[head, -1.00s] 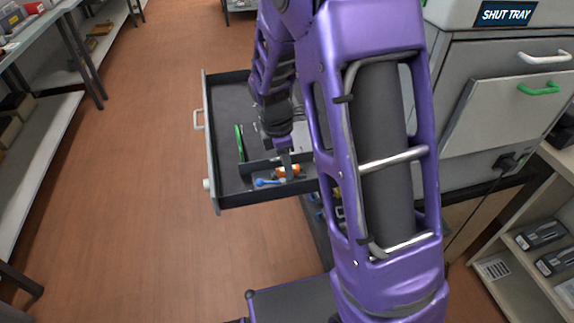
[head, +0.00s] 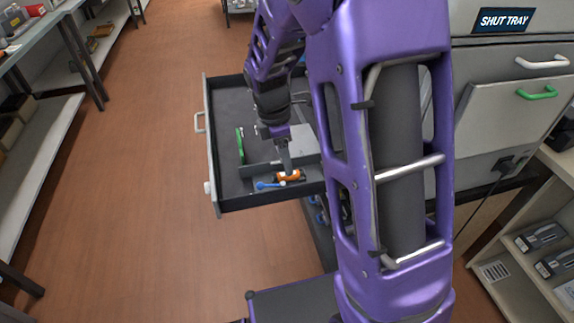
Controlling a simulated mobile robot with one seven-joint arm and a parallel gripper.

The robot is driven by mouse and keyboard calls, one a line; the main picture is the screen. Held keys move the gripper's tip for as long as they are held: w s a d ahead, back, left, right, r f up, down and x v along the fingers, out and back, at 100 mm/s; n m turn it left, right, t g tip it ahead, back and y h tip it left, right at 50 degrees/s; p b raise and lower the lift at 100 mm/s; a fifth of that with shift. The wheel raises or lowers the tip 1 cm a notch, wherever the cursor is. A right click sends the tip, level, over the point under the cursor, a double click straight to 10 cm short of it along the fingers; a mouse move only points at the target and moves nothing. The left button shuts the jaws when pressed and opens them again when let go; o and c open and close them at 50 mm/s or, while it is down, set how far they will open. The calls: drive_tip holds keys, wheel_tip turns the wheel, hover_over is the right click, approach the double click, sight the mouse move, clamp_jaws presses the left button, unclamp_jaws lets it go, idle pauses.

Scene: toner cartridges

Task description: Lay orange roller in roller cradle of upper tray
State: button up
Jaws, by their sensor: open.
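The upper tray (head: 228,190) is pulled out of the machine as a grey drawer. The small orange roller (head: 290,176) lies in the tray's front compartment, near its front right part. A blue piece (head: 268,185) is beside it on the left. My gripper (head: 286,170) points down with its fingertips at the roller; its jaws are open. The fingers hide part of the roller, and the exact seat of the roller in its cradle is too small to tell.
A green strip (head: 240,145) stands in the tray's left part. The grey machine with a green handle (head: 538,93) is on the right. Shelves with cartridges (head: 543,237) stand at the lower right. The floor left of the tray is clear.

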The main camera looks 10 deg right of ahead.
sight(280, 174)
wheel_tip(280, 174, up, 8)
drive_tip(key=a+p, duration=0.1)
drive_tip(key=shift+a+f, duration=0.1)
idle(0.4)
